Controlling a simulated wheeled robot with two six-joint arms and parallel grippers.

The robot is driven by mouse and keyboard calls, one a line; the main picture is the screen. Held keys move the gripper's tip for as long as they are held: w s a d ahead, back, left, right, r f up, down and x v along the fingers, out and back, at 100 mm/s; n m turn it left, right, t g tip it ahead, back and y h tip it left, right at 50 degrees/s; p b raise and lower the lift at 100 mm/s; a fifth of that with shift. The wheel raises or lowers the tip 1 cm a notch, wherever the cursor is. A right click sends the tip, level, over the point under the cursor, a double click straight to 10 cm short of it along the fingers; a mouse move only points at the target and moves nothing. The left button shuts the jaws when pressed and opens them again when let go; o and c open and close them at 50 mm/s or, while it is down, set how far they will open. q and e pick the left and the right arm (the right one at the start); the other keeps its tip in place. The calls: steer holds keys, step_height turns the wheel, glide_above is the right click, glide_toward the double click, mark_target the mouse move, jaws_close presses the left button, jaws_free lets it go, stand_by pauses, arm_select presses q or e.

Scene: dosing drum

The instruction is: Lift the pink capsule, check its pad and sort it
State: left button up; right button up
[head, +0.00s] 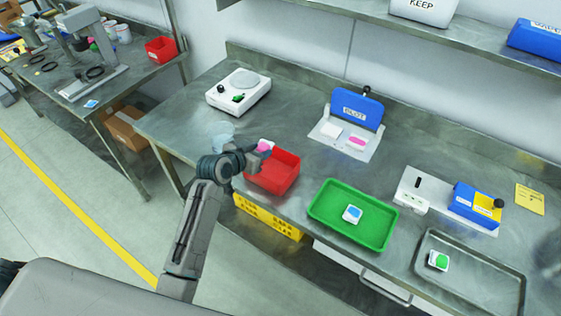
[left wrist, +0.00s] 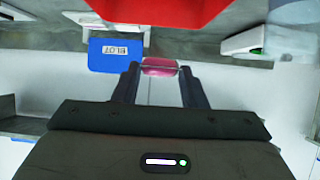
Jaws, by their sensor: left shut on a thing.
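The pink capsule (head: 264,147) is between the fingers of my left gripper (head: 258,153) in the head view. In the left wrist view, the capsule (left wrist: 159,66) lies crosswise between the two fingertips of the left gripper (left wrist: 159,74), which is shut on it. The gripper is at the back left edge of the red bin (head: 274,172), and the capsule looks held above the surface. A blue-lidded station marked BLOT (head: 357,108) has a white pad and a pink oval (head: 357,141) on its plate. The capsule's pad cannot be made out. My right gripper is not in view.
A green tray (head: 322,206) holds a white piece with a blue top (head: 352,213). A metal tray (head: 470,277) holds a white piece with a green top (head: 438,260). A white scale-like device (head: 238,91) stands at the back left. A blue-yellow box (head: 474,204) stands right.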

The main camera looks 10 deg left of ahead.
arm_select(q)
step_height(320, 180, down, 6)
steer(key=b, duration=0.5)
steer(key=shift+d, duration=0.1)
steer(key=shift+r, duration=0.1)
steer(key=o, duration=1)
steer(key=shift+s, duration=0.1)
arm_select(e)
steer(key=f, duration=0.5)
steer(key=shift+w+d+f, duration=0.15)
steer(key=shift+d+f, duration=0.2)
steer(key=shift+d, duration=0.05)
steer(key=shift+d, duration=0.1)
arm_select(q)
steer(key=b+v, duration=0.3)
steer(key=v, duration=0.7)
steer(key=shift+s+r, duration=0.15)
steer(key=shift+s, duration=0.2)
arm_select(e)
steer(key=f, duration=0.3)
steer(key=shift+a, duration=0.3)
